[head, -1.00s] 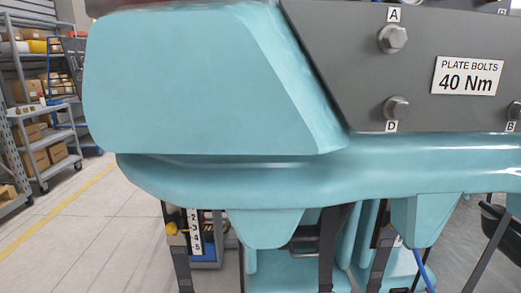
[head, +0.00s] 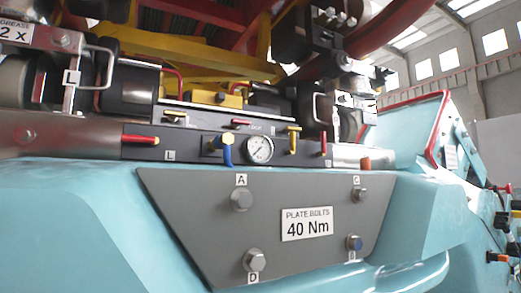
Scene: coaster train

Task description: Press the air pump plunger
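I cannot make out an air pump or its plunger in the head view. A round pressure gauge (head: 259,149) sits on a dark manifold bar (head: 190,146) across the front of the teal coaster car (head: 60,225). My gripper is not in view.
Below the bar is a grey plate (head: 200,215) marked "PLATE BOLTS 40 Nm" with bolts at its corners. Wheel assemblies (head: 112,90) with metal handles stand above the bar. Red and yellow track beams (head: 190,50) hang overhead. Connectors (head: 500,257) show at the right edge.

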